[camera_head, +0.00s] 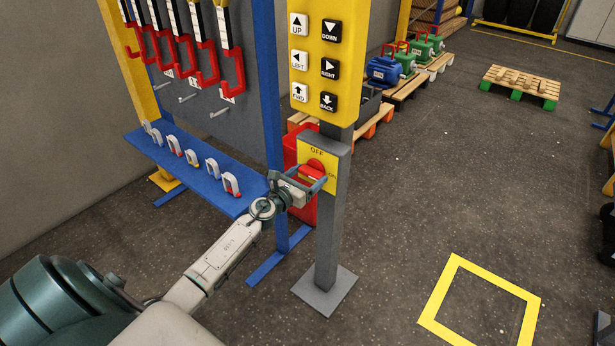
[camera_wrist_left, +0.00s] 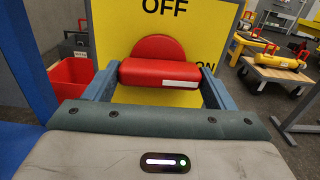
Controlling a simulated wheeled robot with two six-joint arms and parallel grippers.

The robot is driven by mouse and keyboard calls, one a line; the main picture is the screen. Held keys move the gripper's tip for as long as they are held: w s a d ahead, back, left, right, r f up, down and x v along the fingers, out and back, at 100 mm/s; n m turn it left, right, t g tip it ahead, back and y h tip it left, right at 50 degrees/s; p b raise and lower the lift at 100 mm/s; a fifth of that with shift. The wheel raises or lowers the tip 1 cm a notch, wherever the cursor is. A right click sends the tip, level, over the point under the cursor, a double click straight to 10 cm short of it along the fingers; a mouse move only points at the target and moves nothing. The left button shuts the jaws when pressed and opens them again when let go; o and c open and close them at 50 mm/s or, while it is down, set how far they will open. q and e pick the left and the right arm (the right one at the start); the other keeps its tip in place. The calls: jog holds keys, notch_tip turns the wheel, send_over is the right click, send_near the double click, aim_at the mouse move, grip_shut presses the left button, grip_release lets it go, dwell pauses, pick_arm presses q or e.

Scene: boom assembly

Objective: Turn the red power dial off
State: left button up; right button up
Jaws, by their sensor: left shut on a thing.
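The red power dial (camera_head: 312,169) sits on a yellow plate (camera_head: 331,153) marked OFF at the top and ON at the right, fixed to a grey post. In the left wrist view the dial (camera_wrist_left: 158,48) has a raised red bar lying level, with a white strip at its right end, towards ON. My left gripper (camera_head: 309,180) is shut on the dial's bar. In the left wrist view its two blue-grey fingers stand at the bar's left and right ends. My right gripper is not in view.
A yellow button panel (camera_head: 308,100) with arrow buttons is above the dial. A blue rack with a shelf (camera_head: 222,196) of padlock-like items stands close on the left. A red bin (camera_wrist_left: 70,78) is behind the post. The floor to the right is mostly open.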

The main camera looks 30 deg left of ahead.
pick_arm(q)
jog(key=n, duration=0.2)
jog(key=shift+n+p, duration=0.3)
jog(key=shift+p, duration=0.05)
jog(key=n+p, duration=0.1)
jog(key=n, duration=0.2)
jog(key=shift+r, duration=0.1)
jog(key=n, duration=0.3)
jog(key=shift+p, duration=0.4)
jog(key=shift+n+p, duration=0.3)
jog(key=shift+n, duration=0.7)
jog(key=n+p, duration=0.1)
jog(key=n, duration=0.1)
jog(key=shift+a+n, duration=0.1)
jog(key=shift+n, duration=0.3)
jog(key=shift+n+p, duration=0.4)
jog(key=shift+n, duration=0.7)
jog(key=shift+n+p, duration=0.35)
jog(key=shift+n, duration=0.85)
